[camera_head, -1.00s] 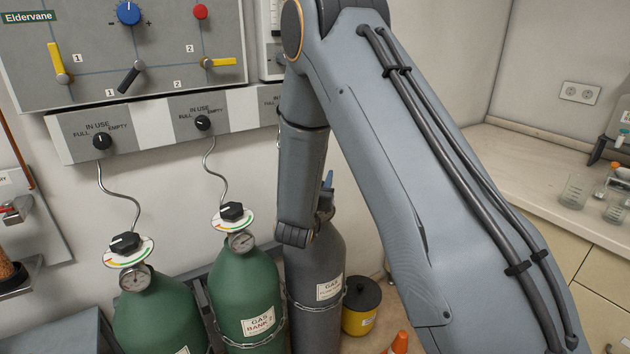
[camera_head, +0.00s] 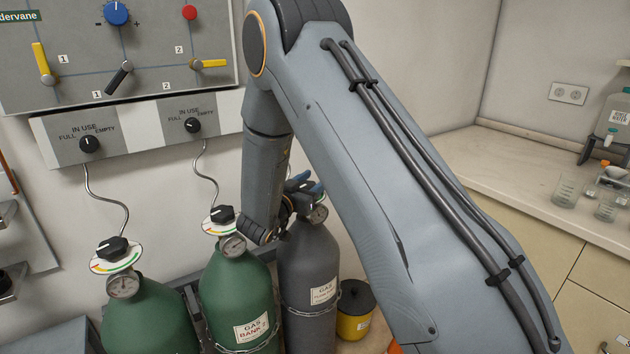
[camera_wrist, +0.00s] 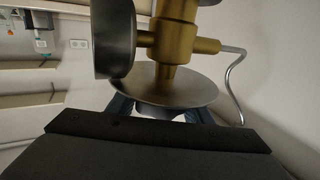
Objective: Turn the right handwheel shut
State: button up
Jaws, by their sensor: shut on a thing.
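In the head view my gripper (camera_head: 300,184) is at the top of the grey gas cylinder (camera_head: 310,262), the rightmost of the three, with its blue fingers partly hidden by my arm. In the wrist view the blue fingers (camera_wrist: 160,111) reach past a round metal disc (camera_wrist: 170,88) on a brass valve (camera_wrist: 175,35). They are shut on the right handwheel (camera_wrist: 158,112), which is mostly hidden behind the disc. A pressure gauge (camera_head: 318,214) sits below the gripper in the head view.
Two green cylinders with black handwheels (camera_head: 222,215) (camera_head: 112,248) stand left of the grey one, chained. A yellow pot with a black lid (camera_head: 355,310) stands right of it. A hose (camera_wrist: 235,80) leaves the brass valve. Wall panels stand behind; a counter (camera_head: 500,175) is at right.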

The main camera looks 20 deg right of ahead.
aim_at(307, 187)
jog(key=shift+r, duration=0.1)
jog(key=o, duration=1.1)
jog(key=shift+c, duration=0.2)
jog(key=b+v, duration=0.1)
jog(key=v, duration=0.6)
jog(key=shift+s+a+b, duration=0.3)
jog(key=shift+a, duration=0.05)
